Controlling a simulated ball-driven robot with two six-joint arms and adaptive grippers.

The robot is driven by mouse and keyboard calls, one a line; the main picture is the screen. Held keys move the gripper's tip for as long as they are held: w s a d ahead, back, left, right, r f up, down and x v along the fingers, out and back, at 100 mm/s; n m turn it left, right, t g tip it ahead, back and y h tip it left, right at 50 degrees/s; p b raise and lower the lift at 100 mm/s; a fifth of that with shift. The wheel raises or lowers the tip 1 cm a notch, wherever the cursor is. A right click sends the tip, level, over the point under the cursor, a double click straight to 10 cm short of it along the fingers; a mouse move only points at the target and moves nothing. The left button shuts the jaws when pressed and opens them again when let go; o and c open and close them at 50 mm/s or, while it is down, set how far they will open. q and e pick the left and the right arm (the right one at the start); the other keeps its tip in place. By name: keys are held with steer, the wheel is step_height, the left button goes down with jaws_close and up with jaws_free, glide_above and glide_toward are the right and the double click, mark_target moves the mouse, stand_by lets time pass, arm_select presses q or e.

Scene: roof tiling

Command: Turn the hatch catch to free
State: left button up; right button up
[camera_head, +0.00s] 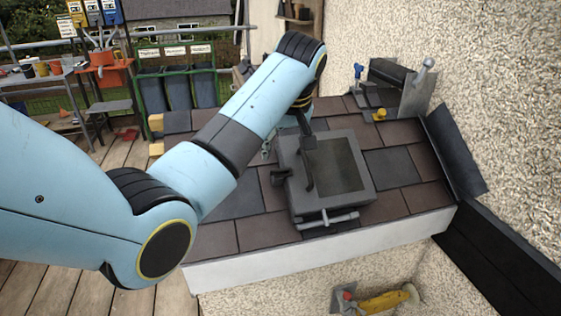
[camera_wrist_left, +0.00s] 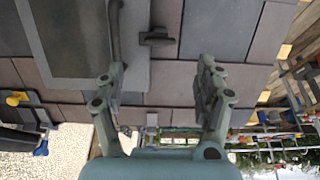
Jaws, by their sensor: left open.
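The hatch (camera_head: 300,205) has a grey frame around a dark pane and lies on the tiled roof. The dark hatch catch (camera_head: 280,176) sits at the frame's left edge; it also shows in the left wrist view (camera_wrist_left: 158,38). A dark curved bar (camera_head: 309,172) stands on the frame beside the pane. My left gripper (camera_wrist_left: 160,88) is open and empty, its two fingers apart, with the catch ahead of the gap and not touched. In the head view my left arm partly hides this gripper. My right gripper is not in view.
A metal bar handle (camera_head: 327,220) lies along the hatch's front edge. Tools, including a trowel (camera_head: 418,90), stand at the roof's back right beside the rough wall (camera_head: 500,80). Brown tiles (camera_head: 270,232) in front and left of the hatch are clear.

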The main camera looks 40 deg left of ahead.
mark_target(280, 169)
arm_select(q)
steer(key=x, duration=0.8)
steer(key=shift+a+f, duration=0.1)
steer(key=shift+f, duration=0.25)
steer(key=c, duration=1.2)
